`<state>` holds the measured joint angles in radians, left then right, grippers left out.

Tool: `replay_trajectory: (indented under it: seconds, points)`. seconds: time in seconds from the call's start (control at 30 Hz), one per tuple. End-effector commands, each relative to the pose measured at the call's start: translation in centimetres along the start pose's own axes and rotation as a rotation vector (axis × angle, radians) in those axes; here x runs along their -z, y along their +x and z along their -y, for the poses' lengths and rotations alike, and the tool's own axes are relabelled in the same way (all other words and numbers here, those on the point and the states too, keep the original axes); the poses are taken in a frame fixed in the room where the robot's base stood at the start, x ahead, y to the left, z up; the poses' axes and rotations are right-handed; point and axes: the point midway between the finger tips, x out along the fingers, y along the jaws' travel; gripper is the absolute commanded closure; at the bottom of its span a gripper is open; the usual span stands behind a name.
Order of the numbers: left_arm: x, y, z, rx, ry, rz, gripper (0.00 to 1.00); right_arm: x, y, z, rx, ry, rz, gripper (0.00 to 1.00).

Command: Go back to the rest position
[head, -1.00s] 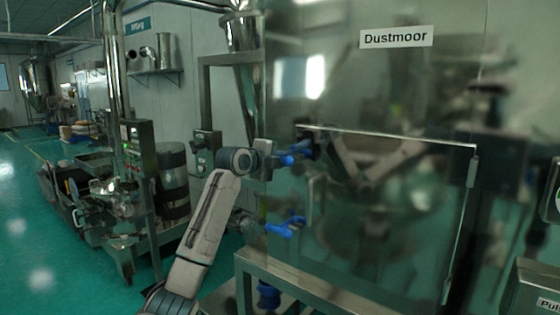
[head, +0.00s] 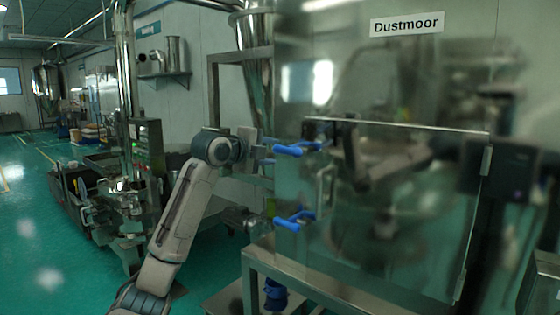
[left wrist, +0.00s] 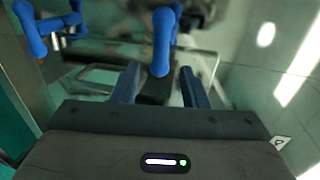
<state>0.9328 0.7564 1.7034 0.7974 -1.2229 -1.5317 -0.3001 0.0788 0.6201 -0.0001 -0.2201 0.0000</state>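My left gripper (head: 262,148) is in front of the upper blue handle (head: 298,148) on the left edge of the steel cabinet's door (head: 400,235). In the left wrist view its two fingers (left wrist: 158,88) stand apart. A blue handle (left wrist: 162,45) shows between and beyond the fingertips, and I see no finger closed on it. A lower blue handle (head: 293,220) is on the same door edge, below my gripper. The door looks shut. My right gripper is not in view.
The cabinet has a "Dustmoor" label (head: 407,22) and a shiny face with blurred reflections. Its steel frame (head: 300,285) stands below the door. Steel machinery with a control box (head: 147,145) stands to the left. Green floor (head: 30,220) is open at far left.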

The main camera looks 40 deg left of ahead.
Motion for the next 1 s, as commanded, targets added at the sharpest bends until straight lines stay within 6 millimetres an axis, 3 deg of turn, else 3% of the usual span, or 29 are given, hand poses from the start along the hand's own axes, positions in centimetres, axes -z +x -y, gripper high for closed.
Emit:
replay_trajectory:
  seconds: [0.2,0.77,0.87,0.97,1.0]
  points:
    - [0.0,-1.7,0.0,0.0,0.0,0.0,0.6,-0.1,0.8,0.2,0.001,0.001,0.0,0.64]
    - [0.1,-1.7,-0.1,-0.003,-0.002,-0.001,0.6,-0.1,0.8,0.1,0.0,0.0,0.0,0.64]
    - [0.9,-1.0,-1.9,-0.028,-0.021,-0.004,0.6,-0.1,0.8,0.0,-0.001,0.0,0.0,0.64]
    - [2.7,0.4,-6.2,-0.09,-0.075,-0.006,0.6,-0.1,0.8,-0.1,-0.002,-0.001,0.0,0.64]
    - [3.8,1.1,-8.7,-0.124,-0.107,-0.005,0.6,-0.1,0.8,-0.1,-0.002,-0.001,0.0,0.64]
